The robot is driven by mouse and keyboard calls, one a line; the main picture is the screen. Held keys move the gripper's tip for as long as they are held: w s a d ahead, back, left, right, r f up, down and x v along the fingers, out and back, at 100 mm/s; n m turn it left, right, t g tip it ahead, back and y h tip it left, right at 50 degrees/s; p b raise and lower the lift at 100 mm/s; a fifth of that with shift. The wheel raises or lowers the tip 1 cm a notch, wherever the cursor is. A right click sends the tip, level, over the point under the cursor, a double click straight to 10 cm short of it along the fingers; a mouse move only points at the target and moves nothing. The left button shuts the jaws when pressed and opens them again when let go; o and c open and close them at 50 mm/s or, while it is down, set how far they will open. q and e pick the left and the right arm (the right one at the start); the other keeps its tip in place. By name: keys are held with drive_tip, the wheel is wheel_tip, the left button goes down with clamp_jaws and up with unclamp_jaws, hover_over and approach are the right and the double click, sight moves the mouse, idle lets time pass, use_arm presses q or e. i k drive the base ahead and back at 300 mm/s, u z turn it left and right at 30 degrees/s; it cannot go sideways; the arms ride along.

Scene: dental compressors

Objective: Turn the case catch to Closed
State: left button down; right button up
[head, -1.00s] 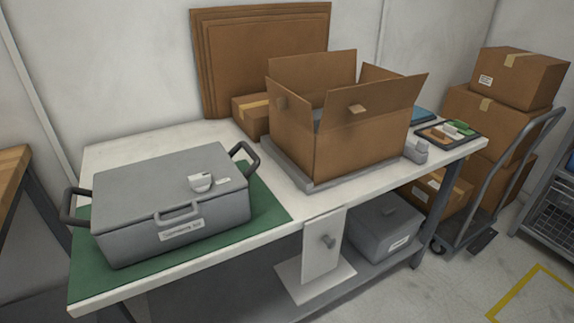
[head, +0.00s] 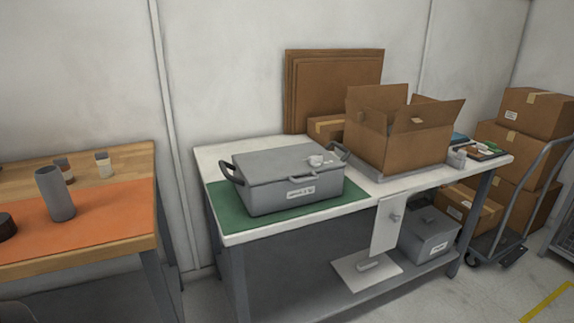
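The grey case (head: 290,184) sits on a green mat (head: 231,215) at the left end of the white table. It has a dark handle at each end and a white label on its front. The light catch (head: 317,160) is on the lid, toward the right; its setting is too small to read. Neither of my grippers shows in the head view.
An open cardboard box (head: 398,145) stands on the same table. A wooden bench (head: 135,164) with an orange mat and a grey cylinder (head: 54,194) is at the left. A hand truck (head: 524,205) and stacked boxes are at the right. A second grey case (head: 428,238) is on the lower shelf.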

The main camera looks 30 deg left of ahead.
sight(315, 160)
drive_tip(key=u, duration=1.25)
drive_tip(key=i, duration=0.2)
